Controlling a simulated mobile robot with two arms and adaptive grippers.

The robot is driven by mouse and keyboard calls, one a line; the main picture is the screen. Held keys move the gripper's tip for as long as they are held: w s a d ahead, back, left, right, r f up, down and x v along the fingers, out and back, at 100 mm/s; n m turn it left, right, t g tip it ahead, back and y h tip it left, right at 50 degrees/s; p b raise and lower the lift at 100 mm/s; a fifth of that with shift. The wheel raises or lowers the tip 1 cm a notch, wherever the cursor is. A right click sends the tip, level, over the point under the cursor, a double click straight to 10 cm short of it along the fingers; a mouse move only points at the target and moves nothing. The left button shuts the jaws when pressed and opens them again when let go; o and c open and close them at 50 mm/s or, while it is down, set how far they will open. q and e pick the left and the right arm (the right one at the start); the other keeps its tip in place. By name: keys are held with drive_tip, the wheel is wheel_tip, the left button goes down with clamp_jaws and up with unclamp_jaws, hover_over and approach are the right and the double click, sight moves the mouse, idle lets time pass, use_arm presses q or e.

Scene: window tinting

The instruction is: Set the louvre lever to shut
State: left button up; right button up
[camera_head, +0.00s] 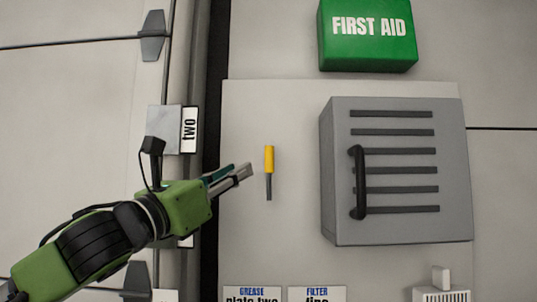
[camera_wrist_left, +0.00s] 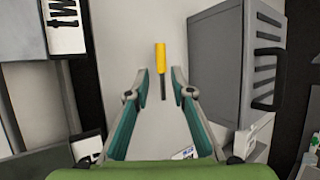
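The lever (camera_head: 268,172) is a short upright piece on the pale panel, with a yellow upper part and a dark grey lower part. In the left wrist view the lever (camera_wrist_left: 160,62) stands ahead, between and beyond the two fingers. My left gripper (camera_head: 248,170) is just left of the lever in the head view, its fingers pointing at it. In the left wrist view the gripper (camera_wrist_left: 159,75) has its fingers spread apart with nothing between them. It appears not to touch the lever. My right gripper is in neither view.
A grey louvred box (camera_head: 455,170) with a black handle (camera_head: 358,182) juts out right of the lever. A green first aid box (camera_head: 367,35) hangs above. A sign reading "two" (camera_head: 189,130) is at left. Labels (camera_head: 252,294) sit below. The panel around the lever is bare.

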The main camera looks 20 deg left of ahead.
sight(266, 156)
use_arm(q)
drive_tip(key=p+x, duration=0.4)
drive_tip(key=x, duration=0.7)
drive_tip(key=shift+w+d+r, duration=0.1)
drive_tip(key=shift+w+r, duration=0.05)
drive_tip(key=shift+w, duration=0.1)
drive_tip(key=shift+w+d+r+p, duration=0.1)
drive_tip(key=shift+w+d+p, duration=0.1)
drive_tip(key=shift+w+p, duration=0.3)
drive_tip(key=shift+w, duration=0.1)
clamp_jaws()
